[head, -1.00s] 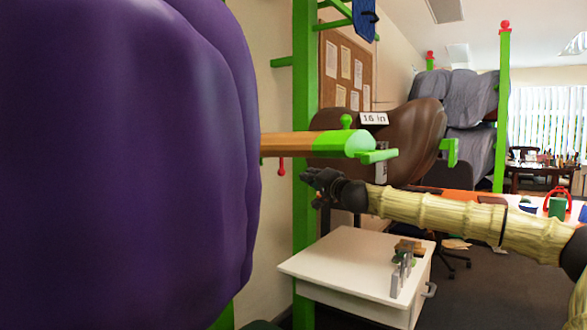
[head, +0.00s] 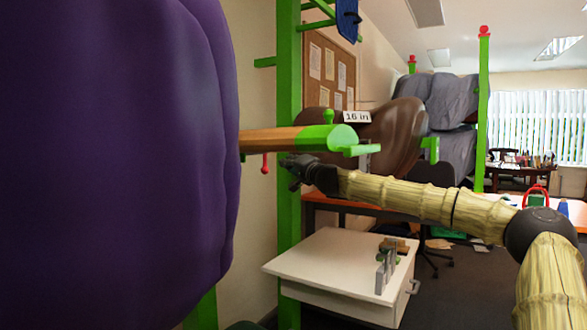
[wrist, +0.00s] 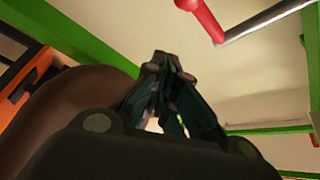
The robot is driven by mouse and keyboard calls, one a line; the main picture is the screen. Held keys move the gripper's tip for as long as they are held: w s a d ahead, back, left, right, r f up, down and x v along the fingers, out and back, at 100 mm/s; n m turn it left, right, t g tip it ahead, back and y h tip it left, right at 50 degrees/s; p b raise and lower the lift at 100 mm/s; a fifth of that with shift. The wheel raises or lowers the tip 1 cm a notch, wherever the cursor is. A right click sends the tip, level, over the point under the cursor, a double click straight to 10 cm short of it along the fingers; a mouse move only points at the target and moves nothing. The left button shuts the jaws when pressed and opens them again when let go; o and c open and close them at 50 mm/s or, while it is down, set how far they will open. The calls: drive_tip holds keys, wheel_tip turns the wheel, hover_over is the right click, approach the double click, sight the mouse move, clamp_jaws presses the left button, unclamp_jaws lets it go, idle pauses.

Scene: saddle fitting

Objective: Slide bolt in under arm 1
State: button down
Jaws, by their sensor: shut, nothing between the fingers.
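A wooden arm (head: 275,140) with a green end (head: 325,137) juts out across the middle of the head view; I cannot read a number on it. A small red-ended piece (head: 265,164) hangs just below it, near the upright. In the wrist view a red handle (wrist: 203,18) on a thin bent metal rod shows at the top, probably the bolt. My gripper (head: 287,165) is below the wooden arm, right of the red piece and apart from it. In the wrist view my gripper (wrist: 160,62) has its fingers together, empty, short of the red handle.
A brown saddle (head: 390,135) with a "16 in" tag (head: 357,117) is behind the arm. A green upright (head: 289,210) stands close to my gripper. A large purple thing (head: 115,170) fills the left. A white cabinet (head: 325,262) with small metal pieces stands below.

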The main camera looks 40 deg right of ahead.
drive_tip(key=shift+w+a+f+b, duration=0.35)
drive_tip(key=shift+w+a+b, duration=0.25)
drive_tip(key=shift+a, duration=0.25)
drive_tip(key=shift+w+a+f+b, duration=0.3)
drive_tip(key=shift+w+a+b, duration=0.25)
drive_tip(key=shift+a, duration=0.3)
